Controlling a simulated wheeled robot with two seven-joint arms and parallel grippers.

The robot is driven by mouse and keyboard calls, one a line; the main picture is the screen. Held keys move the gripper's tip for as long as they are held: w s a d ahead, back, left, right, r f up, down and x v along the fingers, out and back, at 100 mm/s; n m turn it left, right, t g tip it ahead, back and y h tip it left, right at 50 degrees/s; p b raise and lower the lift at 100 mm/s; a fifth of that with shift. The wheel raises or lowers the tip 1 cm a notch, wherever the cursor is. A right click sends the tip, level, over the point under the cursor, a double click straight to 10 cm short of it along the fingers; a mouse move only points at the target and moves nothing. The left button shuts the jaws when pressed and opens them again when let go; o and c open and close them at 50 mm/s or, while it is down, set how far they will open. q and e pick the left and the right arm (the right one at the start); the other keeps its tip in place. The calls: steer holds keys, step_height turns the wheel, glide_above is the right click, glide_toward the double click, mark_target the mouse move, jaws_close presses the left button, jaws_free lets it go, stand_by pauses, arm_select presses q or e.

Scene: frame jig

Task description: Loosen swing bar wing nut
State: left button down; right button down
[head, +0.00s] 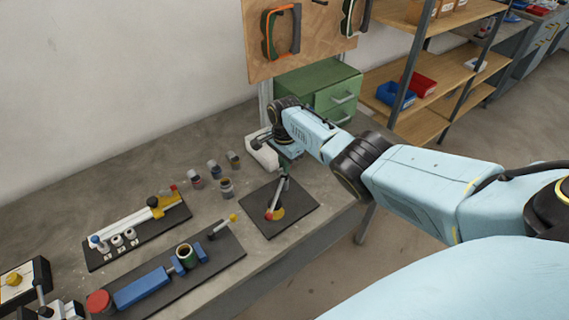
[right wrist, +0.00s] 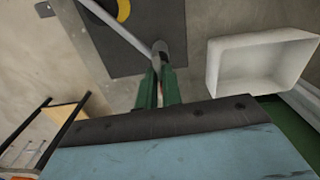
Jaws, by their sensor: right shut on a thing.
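A dark square plate (head: 300,210) on the bench carries a grey swing bar (head: 277,197), a yellow round piece (head: 279,212) and a small red tip at the bar's near end. My right gripper (head: 286,168) is over the far end of the bar. In the right wrist view the green fingers (right wrist: 161,68) are shut at the end of the grey bar (right wrist: 118,28), by a grey rounded post top (right wrist: 160,46). The wing nut is mostly hidden between the fingertips. The yellow piece (right wrist: 123,9) shows at the top edge. My left gripper is not in view.
A white bin (head: 262,152) stands behind the plate and shows beside the fingers in the right wrist view (right wrist: 214,70). Several small jars (head: 215,170) stand to the left. Two dark boards (head: 225,247) with clamps and fittings lie farther left. A green drawer cabinet (head: 325,85) stands behind.

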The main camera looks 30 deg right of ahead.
steer(key=n, duration=0.4)
steer(key=shift+n+p, duration=0.3)
steer(key=shift+p, duration=0.1)
steer(key=n, duration=1.3)
steer(key=shift+n, duration=0.3)
steer(key=n, duration=1.3)
steer(key=shift+n+b, duration=0.3)
steer(key=shift+n, duration=1.8)
